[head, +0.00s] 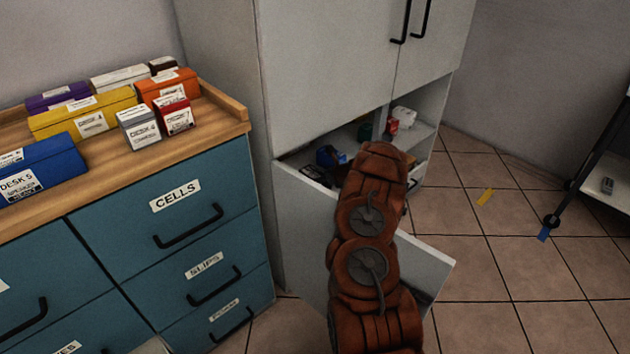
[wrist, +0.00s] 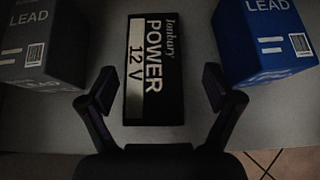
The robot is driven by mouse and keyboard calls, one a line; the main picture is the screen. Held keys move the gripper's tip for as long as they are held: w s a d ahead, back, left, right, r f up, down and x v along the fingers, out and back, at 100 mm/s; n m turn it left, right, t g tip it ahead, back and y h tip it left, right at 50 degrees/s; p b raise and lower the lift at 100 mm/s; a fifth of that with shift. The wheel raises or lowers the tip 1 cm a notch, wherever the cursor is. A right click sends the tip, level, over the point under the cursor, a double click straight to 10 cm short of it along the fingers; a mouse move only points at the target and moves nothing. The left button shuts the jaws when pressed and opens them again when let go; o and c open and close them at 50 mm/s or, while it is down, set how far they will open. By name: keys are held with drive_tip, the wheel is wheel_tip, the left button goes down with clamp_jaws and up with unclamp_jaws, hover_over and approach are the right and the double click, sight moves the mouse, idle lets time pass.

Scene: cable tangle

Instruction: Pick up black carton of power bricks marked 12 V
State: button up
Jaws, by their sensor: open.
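The black carton marked POWER 12 V (wrist: 152,108) lies in the middle of the wrist view on a grey surface, its label facing the camera. My gripper (wrist: 158,90) is open, with one finger on each side of the carton's near part. A gap shows between each finger and the carton. In the head view my orange-brown arm reaches into the low cabinet compartment and hides my gripper; I cannot make out the black carton there.
A dark grey LEAD box (wrist: 48,45) stands left of the carton and a blue LEAD box (wrist: 262,45) right, both close to my fingers. The white cabinet (head: 335,70) has a lowered front panel (head: 300,225) beside my arm. A teal drawer unit (head: 175,235) stands left.

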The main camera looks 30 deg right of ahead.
sight(316, 175)
drive_tip(key=w, duration=0.1)
drive_tip(key=w+a+f, duration=0.1)
drive_tip(key=shift+w+f+b, duration=0.15)
drive_tip(key=shift+w+b, duration=0.15)
drive_tip(key=shift+w, duration=0.1)
drive_tip(key=shift+x, duration=0.85)
drive_tip(key=c, duration=1.5)
